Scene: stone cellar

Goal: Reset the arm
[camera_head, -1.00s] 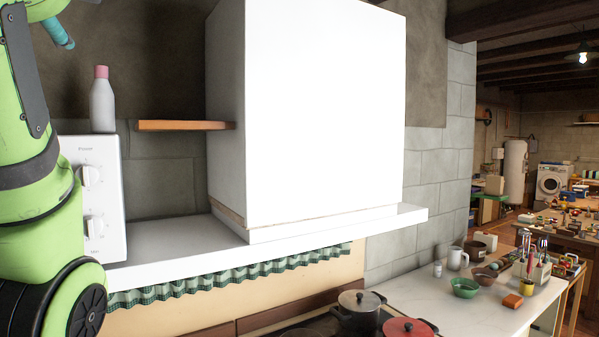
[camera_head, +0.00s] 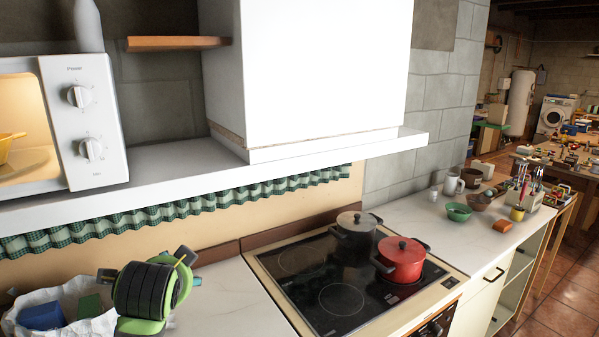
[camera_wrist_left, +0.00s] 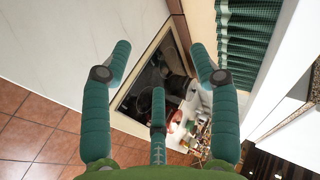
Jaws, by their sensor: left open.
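My left arm, green with a black-ringed joint, shows low in the head view, in front of the counter beside the cooktop. In the left wrist view my left gripper (camera_wrist_left: 160,72) has its teal fingers spread apart, with nothing between them. Beyond the fingers lie the cooktop and the pots, some way off. In the head view the gripper is mostly hidden behind my own arm. My right gripper is in neither view.
A white microwave (camera_head: 85,110) with a lit interior and a yellow bowl (camera_head: 8,146) stands on the shelf (camera_head: 185,168). A grey pot (camera_head: 355,235) and a red pot (camera_head: 401,262) stand on the cooktop (camera_head: 300,285). A crumpled bag (camera_head: 95,292) lies low left.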

